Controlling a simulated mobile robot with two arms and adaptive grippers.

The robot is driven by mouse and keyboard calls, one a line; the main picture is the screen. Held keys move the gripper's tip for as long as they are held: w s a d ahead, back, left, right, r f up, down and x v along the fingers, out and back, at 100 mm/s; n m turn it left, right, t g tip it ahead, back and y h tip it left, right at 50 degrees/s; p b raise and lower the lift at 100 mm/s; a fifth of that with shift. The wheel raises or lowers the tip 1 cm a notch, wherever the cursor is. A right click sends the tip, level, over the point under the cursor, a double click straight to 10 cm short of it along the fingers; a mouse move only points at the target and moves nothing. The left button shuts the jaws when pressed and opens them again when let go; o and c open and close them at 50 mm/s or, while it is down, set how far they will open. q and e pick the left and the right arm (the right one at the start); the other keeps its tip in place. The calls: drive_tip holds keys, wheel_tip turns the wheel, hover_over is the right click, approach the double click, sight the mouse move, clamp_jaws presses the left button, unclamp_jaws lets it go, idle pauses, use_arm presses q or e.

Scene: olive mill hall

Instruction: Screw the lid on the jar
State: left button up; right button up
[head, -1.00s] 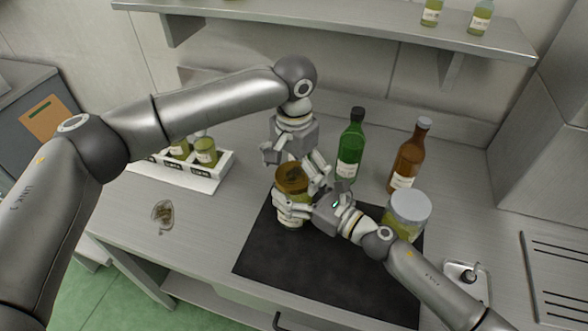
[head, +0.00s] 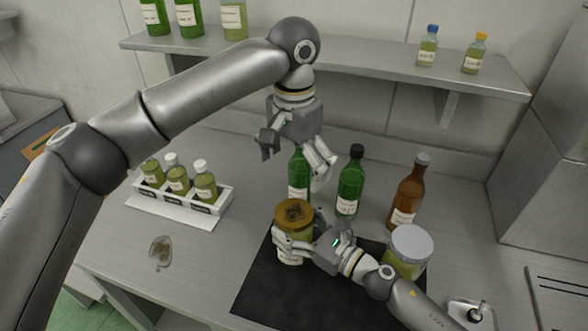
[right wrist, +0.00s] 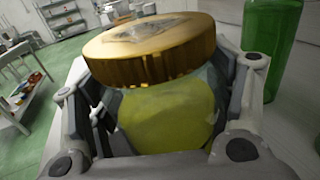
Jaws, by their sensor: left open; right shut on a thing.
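The jar (head: 290,258) with yellow-green contents stands at the left back part of the dark mat (head: 290,290). Its gold lid (head: 294,214) sits on the jar's mouth; whether it is tight I cannot tell. My right gripper (head: 287,243) is shut around the jar's body below the lid. In the right wrist view the lid (right wrist: 160,45) covers the jar's top, and the jar's yellow-green body (right wrist: 170,115) is between the fingers. My left gripper (head: 296,162) is open and empty, above the lid and apart from it.
Two green bottles (head: 351,185) and a brown bottle (head: 407,195) stand behind the mat. A jar with a grey lid (head: 410,242) is at the right. A white rack (head: 180,207) of small bottles and a dark stain (head: 160,251) are at the left. A shelf (head: 380,62) runs above.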

drive_tip(key=o, duration=2)
drive_tip(key=shift+o, duration=0.2)
drive_tip(key=v, duration=1.2)
